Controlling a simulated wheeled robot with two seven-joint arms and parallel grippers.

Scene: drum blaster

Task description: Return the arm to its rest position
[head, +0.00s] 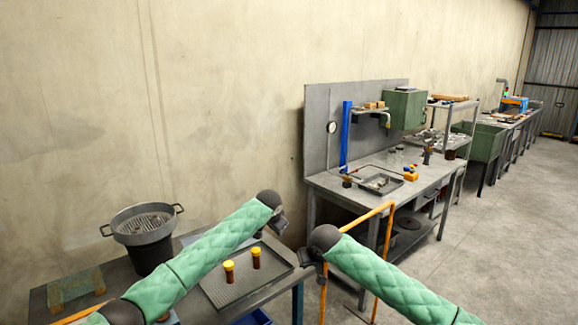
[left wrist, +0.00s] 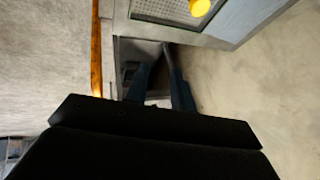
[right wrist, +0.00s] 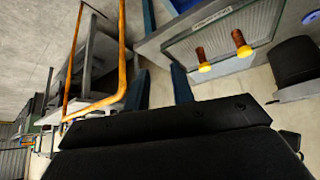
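My left arm reaches in from the left in the head view, in a green quilted sleeve. Its gripper (head: 279,224) hangs above the back right of the near table. In the left wrist view the two fingers (left wrist: 160,90) stand apart with nothing visibly held. My right arm comes in from the lower right, and its gripper (head: 311,262) is in the air just right of the near table. In the right wrist view its fingers (right wrist: 160,88) are apart and empty. Both grippers show only partly in the head view.
Two amber bottles with yellow caps (head: 228,272) (head: 256,257) stand on a perforated tray (head: 245,291) on the near table. A dark two-handled pot (head: 147,236) stands further left. An orange rail (head: 366,216) rises near my right gripper. A workbench (head: 335,185) stands behind.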

